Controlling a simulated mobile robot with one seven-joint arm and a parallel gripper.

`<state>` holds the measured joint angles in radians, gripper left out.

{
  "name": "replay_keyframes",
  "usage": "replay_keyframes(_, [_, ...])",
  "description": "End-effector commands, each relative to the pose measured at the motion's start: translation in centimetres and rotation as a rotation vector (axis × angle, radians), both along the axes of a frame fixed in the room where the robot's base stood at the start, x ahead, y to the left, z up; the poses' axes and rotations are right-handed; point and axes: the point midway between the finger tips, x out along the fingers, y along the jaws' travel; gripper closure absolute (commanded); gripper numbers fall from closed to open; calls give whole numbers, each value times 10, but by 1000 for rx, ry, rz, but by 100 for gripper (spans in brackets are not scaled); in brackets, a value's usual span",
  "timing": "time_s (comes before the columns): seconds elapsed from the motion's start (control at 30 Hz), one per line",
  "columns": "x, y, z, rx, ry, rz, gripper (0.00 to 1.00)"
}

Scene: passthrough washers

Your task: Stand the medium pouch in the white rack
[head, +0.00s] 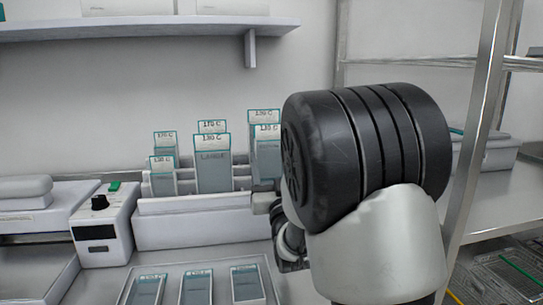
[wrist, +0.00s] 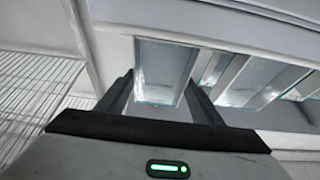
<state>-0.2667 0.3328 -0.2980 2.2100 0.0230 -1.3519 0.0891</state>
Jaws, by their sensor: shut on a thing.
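The white rack (head: 195,228) stands against the back wall in the head view, with several clear, teal-edged pouches upright in two rows. The front middle one (head: 212,172) is marked LARGE. In the wrist view my gripper (wrist: 160,84) is shut on a clear pouch (wrist: 163,65), with one finger at each side edge. This looks like the front right pouch (head: 266,150) in the head view, upright at the rack's right end; I cannot read its size. My arm hides its lower right part, so I cannot tell whether it is seated. My fingers are hidden in the head view.
A tray (head: 122,297) in front holds three flat pouches. A white device (head: 103,228) with a black knob stands left of the rack. A shelf (head: 150,27) hangs above. A metal post (head: 474,130) and wire shelving stand at the right, near my arm.

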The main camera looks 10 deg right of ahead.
Motion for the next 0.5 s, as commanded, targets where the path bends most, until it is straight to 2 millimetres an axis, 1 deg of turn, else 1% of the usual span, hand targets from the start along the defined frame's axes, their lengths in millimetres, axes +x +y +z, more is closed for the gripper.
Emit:
replay_keyframes(0.03, [0,0,-5,0,3,0,60])
replay_keyframes(0.23, [0,0,-22,0,4,-1,60])
replay_keyframes(0.5, [0,-1,-36,0,1,-1,60])
